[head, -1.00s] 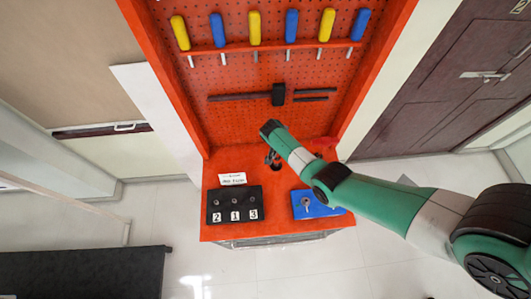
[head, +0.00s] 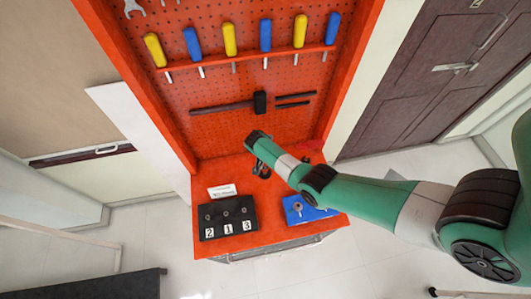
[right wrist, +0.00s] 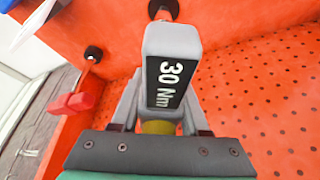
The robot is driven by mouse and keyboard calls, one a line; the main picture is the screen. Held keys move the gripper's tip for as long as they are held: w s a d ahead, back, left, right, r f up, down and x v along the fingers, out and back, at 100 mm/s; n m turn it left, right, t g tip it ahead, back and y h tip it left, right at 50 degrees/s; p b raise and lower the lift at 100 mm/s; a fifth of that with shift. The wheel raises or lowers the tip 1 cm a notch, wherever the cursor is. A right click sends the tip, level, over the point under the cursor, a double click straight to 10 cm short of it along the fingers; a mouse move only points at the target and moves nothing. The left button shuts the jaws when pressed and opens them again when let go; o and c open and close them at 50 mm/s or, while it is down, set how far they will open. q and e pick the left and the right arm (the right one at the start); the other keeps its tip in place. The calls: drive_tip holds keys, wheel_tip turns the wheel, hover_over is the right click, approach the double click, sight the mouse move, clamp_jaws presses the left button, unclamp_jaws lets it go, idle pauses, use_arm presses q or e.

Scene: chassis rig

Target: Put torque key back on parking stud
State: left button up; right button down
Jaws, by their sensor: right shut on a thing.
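The torque key (right wrist: 172,75) is a grey block with a black "30 Nm" label and a dark round tip at its far end. My right gripper (right wrist: 158,125) is shut on it, with a finger on each side. In the head view my right gripper (head: 262,170) is above the back of the orange bench, and the key is too small to make out clearly. A blue block (head: 308,212) with a small metal stud on top lies at the bench's right; I cannot tell whether this is the parking stud. My left gripper is not in view.
A black panel (head: 228,230) with studs numbered 2, 1, 3 and a white card (head: 222,191) stand on the left of the bench. A red object (right wrist: 88,93) shows at left in the wrist view.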

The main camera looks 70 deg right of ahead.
drive_tip(key=shift+f+b, duration=1.25)
drive_tip(key=shift+f, duration=0.45)
drive_tip(key=shift+c, duration=1.6)
unclamp_jaws()
drive_tip(key=p+v, duration=0.6)
drive_tip(key=v, duration=0.5)
drive_tip(key=shift+r+p, duration=0.25)
drive_tip(key=shift+p, duration=0.05)
drive_tip(key=shift+w, duration=0.1)
